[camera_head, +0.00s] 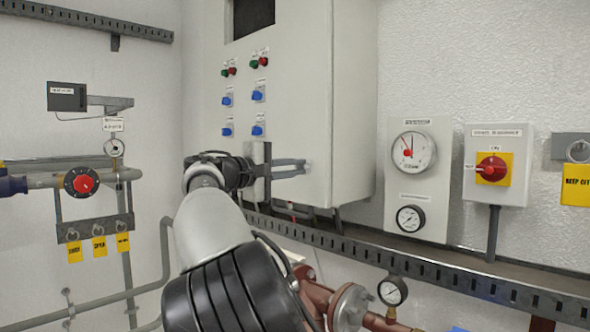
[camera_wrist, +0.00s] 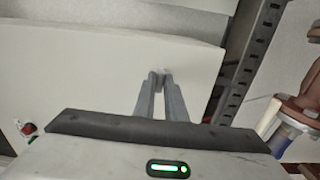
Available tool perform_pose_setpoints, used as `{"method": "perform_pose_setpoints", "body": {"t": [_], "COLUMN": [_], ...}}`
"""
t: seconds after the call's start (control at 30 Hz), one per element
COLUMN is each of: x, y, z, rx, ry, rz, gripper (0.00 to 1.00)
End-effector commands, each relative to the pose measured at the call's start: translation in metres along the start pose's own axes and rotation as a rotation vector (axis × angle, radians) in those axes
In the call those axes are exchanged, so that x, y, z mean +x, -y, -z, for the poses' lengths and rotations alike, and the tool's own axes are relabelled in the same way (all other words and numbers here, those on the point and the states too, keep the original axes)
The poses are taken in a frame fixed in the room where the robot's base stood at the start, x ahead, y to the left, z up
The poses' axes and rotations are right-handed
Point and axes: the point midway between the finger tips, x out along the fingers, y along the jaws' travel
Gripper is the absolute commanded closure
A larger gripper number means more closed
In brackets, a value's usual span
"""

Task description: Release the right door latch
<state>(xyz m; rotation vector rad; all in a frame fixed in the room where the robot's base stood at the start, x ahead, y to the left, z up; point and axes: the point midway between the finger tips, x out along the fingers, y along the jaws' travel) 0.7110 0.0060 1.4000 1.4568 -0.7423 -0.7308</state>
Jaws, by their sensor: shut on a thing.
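A large pale cabinet (camera_head: 290,100) hangs on the wall, its front facing me. The right door latch (camera_head: 308,166) is a small light piece low on the cabinet front, near its right edge. My gripper (camera_head: 302,166) reaches it from the left, with its fingers close together at the latch. In the wrist view the gripper (camera_wrist: 161,78) has its fingertips nearly together on the small latch (camera_wrist: 161,70) against the pale door face. The fingers hide most of the latch, so I cannot tell its turn angle.
Buttons and blue switches (camera_head: 258,96) sit on the cabinet front. A slotted rail (camera_head: 400,262) runs below it. A gauge panel (camera_head: 418,180) and a red rotary switch (camera_head: 492,169) are to the right. Pipes with a red-knobbed dial (camera_head: 82,182) stand at the left.

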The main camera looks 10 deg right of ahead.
Motion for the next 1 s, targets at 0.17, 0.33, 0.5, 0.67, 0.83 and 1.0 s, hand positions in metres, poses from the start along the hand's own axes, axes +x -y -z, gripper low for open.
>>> {"method": "perform_pose_setpoints", "body": {"t": [0.17,0.33,0.5,0.67,0.83,1.0], "x": [0.000,0.000,0.000,-0.004,-0.027,-0.068], "y": [0.000,0.000,0.000,0.000,0.001,0.001], "z": [0.000,0.000,0.000,0.000,0.001,0.001], "rx": [0.002,0.001,0.001,0.000,-0.001,0.001], "ry": [0.000,0.000,0.000,-0.001,-0.004,-0.005], "rz": [0.001,0.001,0.000,0.000,0.000,0.001], "gripper": [1.00,0.71,0.71,0.71,0.71,0.71]}}
